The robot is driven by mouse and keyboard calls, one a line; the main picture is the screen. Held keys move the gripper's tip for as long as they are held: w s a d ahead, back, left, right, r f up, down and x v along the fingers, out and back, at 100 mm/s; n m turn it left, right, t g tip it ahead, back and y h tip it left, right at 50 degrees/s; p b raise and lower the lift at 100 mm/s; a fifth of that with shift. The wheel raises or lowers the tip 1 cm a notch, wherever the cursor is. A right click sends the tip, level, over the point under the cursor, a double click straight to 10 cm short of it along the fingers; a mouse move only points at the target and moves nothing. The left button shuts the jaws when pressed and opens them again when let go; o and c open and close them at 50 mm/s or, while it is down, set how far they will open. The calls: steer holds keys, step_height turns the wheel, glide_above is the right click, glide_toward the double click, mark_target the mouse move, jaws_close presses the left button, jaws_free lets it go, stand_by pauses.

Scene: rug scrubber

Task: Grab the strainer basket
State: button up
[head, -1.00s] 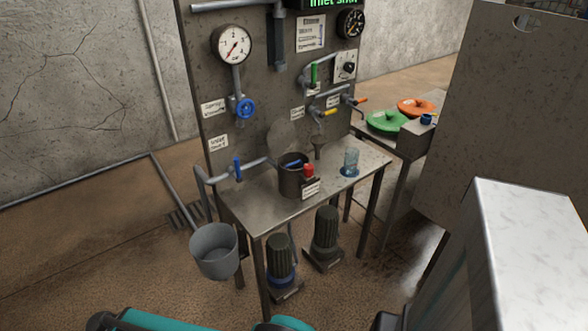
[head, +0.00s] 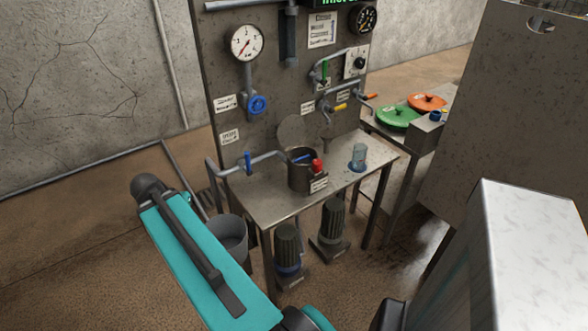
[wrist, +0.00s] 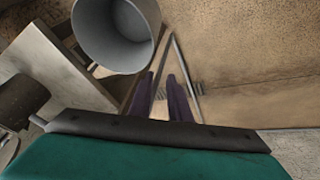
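A small blue-grey, see-through cylinder (head: 358,157) stands at the right end of the metal bench; it looks like the strainer basket, though I cannot be sure at this size. Left of it is an open dark pot (head: 301,173) with a blue bar across its mouth, a red knob and a raised round lid (head: 292,130); its inside is hidden. My gripper (wrist: 161,78) shows in the wrist view with two dark fingers apart and nothing between them. It is away from the bench top, near the grey bucket (wrist: 116,38). The head view does not show the fingers.
The bench (head: 265,208) stands before an upright panel with gauges, pipes and valves. The bucket also shows behind my teal arm in the head view (head: 232,235). Two pumps (head: 287,250) sit under the bench. A side table holds green (head: 398,117) and orange lids.

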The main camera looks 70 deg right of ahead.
steer(key=s+d+r+m+g+h, duration=0.1)
steer(key=s+d+r+m+g, duration=0.1)
steer(key=s+d+r+m, duration=0.4)
steer(key=s+d+r+m+g+h, duration=0.2)
steer(key=s+d+r+m, duration=0.5)
steer(key=s+d+r, duration=0.5)
steer(key=s+d, duration=0.5)
steer(key=d, duration=0.1)
steer(key=shift+h, duration=0.3)
steer(key=shift+s+d+p, duration=0.1)
steer(key=shift+d+p, duration=0.1)
steer(key=shift+p, duration=0.7)
steer(key=p, duration=0.2)
steer(key=shift+s+d+f+p, duration=0.15)
steer(key=shift+d+f+p, duration=0.25)
steer(key=shift+p, duration=0.3)
steer(key=shift+s+d+f+p, duration=0.2)
steer(key=shift+f+p, duration=0.1)
steer(key=shift+p, duration=0.5)
steer(key=p+x, duration=0.1)
steer(key=x, duration=0.5)
